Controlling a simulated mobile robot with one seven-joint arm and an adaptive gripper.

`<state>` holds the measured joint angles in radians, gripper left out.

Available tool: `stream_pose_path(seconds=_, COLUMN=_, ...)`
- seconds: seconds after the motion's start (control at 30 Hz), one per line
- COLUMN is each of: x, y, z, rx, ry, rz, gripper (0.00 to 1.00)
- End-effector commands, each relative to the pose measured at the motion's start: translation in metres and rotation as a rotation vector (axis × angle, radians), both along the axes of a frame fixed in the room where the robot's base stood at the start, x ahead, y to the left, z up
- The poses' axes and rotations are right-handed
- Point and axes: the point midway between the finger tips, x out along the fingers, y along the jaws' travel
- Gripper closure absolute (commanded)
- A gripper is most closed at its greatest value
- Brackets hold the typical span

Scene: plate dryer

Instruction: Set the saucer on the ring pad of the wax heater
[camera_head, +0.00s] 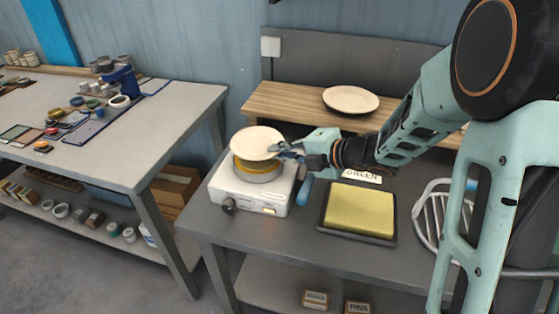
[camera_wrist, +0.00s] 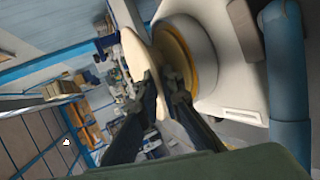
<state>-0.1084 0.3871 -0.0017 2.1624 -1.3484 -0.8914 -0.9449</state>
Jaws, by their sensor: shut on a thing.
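The saucer (camera_head: 256,142) is a pale cream disc over the wax heater (camera_head: 250,192), a white box with a dark knob and a round pot. My gripper (camera_head: 282,149) is shut on the saucer's right rim. In the wrist view the saucer (camera_wrist: 135,62) is edge-on between the fingers of my gripper (camera_wrist: 160,82). The yellow ring pad (camera_wrist: 178,52) shows beside it on the heater (camera_wrist: 205,40), with a visible gap between saucer and pad. In the head view the saucer covers most of the ring pad (camera_head: 257,166).
A yellow pad in a dark tray (camera_head: 360,212) lies right of the heater. Another cream plate (camera_head: 350,99) rests on the wooden shelf (camera_head: 290,108) behind. A wire rack (camera_head: 432,212) stands at the right. A blue cylinder (camera_head: 305,190) is close to the heater's right side.

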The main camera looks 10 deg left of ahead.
Motion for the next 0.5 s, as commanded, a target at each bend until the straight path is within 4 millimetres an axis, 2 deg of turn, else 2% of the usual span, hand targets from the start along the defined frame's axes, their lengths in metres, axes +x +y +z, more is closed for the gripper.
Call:
stream_pose_path(seconds=0.03, x=0.0001, y=0.0003, z=-0.0101, rx=0.001, ry=0.000, rz=0.000, gripper=1.00)
stream_pose_path(seconds=0.07, x=0.0001, y=0.0002, z=-0.0117, rx=0.001, ry=-0.002, rz=0.000, gripper=1.00)
stream_pose_path(seconds=0.5, x=0.0001, y=-0.0001, z=-0.0160, rx=0.002, ry=-0.001, rz=-0.001, gripper=1.00)
